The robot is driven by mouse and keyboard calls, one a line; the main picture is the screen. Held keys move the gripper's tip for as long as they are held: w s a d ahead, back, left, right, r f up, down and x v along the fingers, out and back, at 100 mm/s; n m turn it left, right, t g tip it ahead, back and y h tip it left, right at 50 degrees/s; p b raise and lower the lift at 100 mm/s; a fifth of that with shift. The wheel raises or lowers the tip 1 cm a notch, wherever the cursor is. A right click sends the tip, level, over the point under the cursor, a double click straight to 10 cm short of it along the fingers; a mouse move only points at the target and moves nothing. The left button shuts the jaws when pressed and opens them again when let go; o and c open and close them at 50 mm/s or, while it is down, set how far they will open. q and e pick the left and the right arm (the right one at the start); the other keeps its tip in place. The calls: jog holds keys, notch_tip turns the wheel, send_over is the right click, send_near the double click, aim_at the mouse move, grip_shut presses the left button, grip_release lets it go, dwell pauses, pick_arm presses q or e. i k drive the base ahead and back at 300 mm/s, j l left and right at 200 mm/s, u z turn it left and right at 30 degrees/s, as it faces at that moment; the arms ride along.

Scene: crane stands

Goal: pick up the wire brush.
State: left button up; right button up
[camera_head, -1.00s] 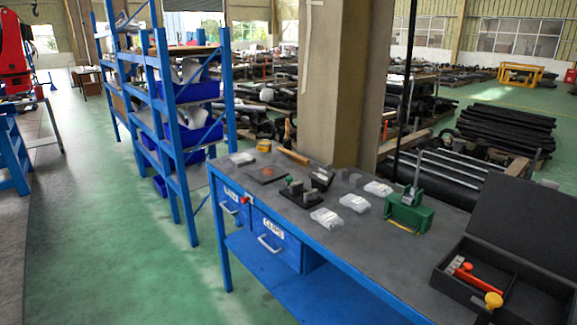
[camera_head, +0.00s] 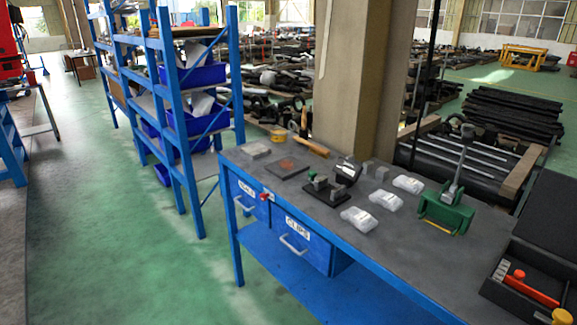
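A tool with an orange-brown wooden handle (camera_head: 312,147) lies at the far edge of the grey workbench (camera_head: 330,240), beside the pillar. It may be the wire brush, but it is too small to tell for sure. No other thing on the bench shows clear bristles. Neither of my grippers is in view.
A blue shelf (camera_head: 180,130) stands left. Green floor (camera_head: 110,240) is clear.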

aim_at(314, 148)
jog(key=i+j, duration=0.2)
jog(key=j, duration=0.15)
jog(key=i+j+z, duration=0.1)
jog(key=j, duration=0.25)
jog(key=i+j+z, duration=0.1)
jog(key=j, duration=0.25)
jog(key=i+j, duration=0.3)
jog(key=i+j+z, duration=0.1)
jog(key=j, duration=0.35)
